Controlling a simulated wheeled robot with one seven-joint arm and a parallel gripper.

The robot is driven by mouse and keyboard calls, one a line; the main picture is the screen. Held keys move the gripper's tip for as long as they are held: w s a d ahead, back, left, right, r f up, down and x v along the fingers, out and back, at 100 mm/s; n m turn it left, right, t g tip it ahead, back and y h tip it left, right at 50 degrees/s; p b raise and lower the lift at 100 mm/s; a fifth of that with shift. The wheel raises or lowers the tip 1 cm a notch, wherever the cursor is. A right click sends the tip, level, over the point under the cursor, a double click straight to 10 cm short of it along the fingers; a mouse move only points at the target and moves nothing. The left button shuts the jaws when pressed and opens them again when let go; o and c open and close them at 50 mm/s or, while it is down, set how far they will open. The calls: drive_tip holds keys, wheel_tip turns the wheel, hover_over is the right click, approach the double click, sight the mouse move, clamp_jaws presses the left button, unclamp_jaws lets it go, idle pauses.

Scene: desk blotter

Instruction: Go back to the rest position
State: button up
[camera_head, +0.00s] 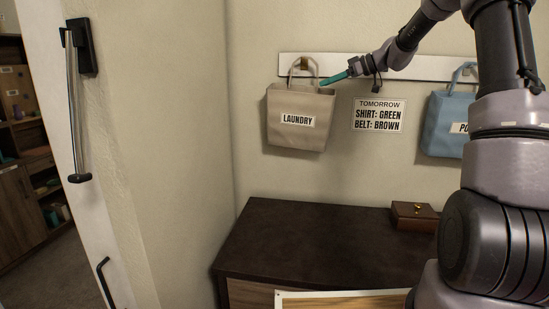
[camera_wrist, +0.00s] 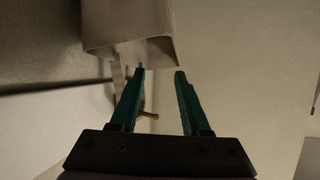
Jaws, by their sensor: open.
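My gripper (camera_head: 330,79) is raised at the wall rail, just right of the beige laundry bag's handles. In the wrist view its two teal fingers (camera_wrist: 160,74) are spread apart, with nothing clamped between them. The beige bag (camera_head: 300,137), labelled LAUNDRY, hangs by its handles at a hook on the left part of the rail. In the wrist view the bag (camera_wrist: 125,22) lies just beyond the fingertips; I cannot tell whether they touch it. My arm reaches in from the right of the head view.
The white rail (camera_head: 430,69) runs along the wall. A blue bag (camera_head: 440,122) hangs at right, partly behind my arm. A sign (camera_head: 379,115) is between the bags. Below are a dark desk top (camera_head: 300,235), a small wooden box (camera_head: 414,215) and a door (camera_head: 105,200) at left.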

drive_tip(key=shift+s+a+r, duration=0.25)
drive_tip(key=shift+s+a, duration=0.1)
drive_tip(key=shift+s, duration=0.3)
drive_tip(key=s+r+m+h, duration=0.3)
drive_tip(key=s+m+h, duration=0.3)
drive_tip(key=s, duration=1.4)
drive_tip(key=s+d+f+m+h, duration=0.2)
drive_tip(key=s+m, duration=0.3)
drive_tip(key=s, duration=0.5)
drive_tip(key=s+d+f+m+t+h, duration=0.1)
drive_tip(key=s+d+m, duration=0.3)
drive_tip(key=s, duration=0.6)
drive_tip(key=shift+d+f+m+t+h, duration=0.25)
drive_tip(key=shift+f+m+h, duration=0.25)
drive_tip(key=shift+f+m, duration=0.3)
drive_tip(key=shift+r, duration=0.1)
